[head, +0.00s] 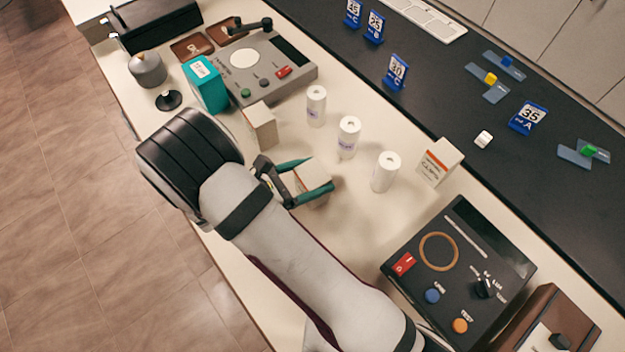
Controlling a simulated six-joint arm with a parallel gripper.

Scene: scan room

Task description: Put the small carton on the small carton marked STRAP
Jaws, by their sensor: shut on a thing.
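My gripper (309,180) has teal fingers and is shut on a small cream carton (312,172) with a thin reddish band, low over the pale counter. I cannot tell whether the carton touches the counter. Another small cream carton (262,126) stands upright just behind and left of my gripper. A third small carton (440,161), white with an orange patch and dark lettering, stands upright to the right. Its print is too small to read surely, and I cannot tell which carton is marked STRAP.
White rolls (349,137) stand upright in a row between the cartons. A teal box (206,85) and a grey device (265,68) are at the back left. A black control box (459,262) is at front right.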

